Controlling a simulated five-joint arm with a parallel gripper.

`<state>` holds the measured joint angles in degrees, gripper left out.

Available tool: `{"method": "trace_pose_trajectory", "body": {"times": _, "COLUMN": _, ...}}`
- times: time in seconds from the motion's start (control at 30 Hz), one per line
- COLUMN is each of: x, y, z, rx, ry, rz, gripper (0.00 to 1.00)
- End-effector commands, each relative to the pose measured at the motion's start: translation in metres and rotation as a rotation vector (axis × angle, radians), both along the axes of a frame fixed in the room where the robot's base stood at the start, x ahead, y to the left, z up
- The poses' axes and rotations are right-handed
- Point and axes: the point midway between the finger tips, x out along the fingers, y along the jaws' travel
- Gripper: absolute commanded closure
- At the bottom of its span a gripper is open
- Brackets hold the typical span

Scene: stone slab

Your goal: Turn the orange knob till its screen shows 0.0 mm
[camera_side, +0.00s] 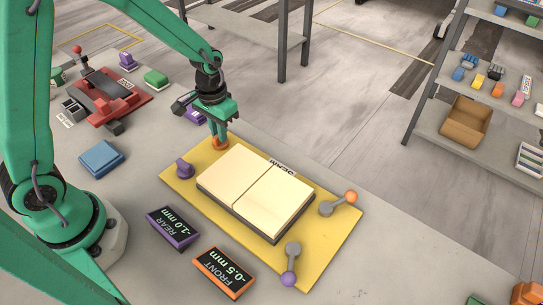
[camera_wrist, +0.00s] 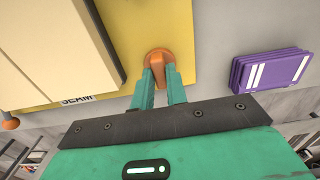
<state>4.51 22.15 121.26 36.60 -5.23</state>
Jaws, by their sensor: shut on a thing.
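The orange knob (camera_side: 219,144) stands at the back corner of the yellow plate (camera_side: 330,250). My gripper (camera_side: 219,136) comes down on it from above and is shut on it. In the wrist view the orange knob (camera_wrist: 158,58) sits between the two green fingertips of my gripper (camera_wrist: 160,78). The orange-framed screen (camera_side: 224,272), marked FRONT, reads -0.5 mm. The purple-framed screen (camera_side: 172,228), marked REAR, reads -1.0 mm.
A purple knob (camera_side: 184,168) stands on the plate's left. Two pale panels (camera_side: 232,172) meet at a seam label (camera_side: 284,168). Levers with an orange ball (camera_side: 351,197) and a purple ball (camera_side: 289,279) stand at the right. Purple slabs (camera_wrist: 270,70) lie beside the plate.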

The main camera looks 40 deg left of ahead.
Motion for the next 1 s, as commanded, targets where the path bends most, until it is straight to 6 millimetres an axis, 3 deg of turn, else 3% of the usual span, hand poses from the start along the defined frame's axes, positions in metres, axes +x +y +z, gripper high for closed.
{"method": "trace_pose_trajectory", "body": {"times": 1.0, "x": 0.0001, "y": 0.0000, "z": 0.0012, "rx": 0.000, "ry": 0.000, "rz": 0.913, "gripper": 1.00}}
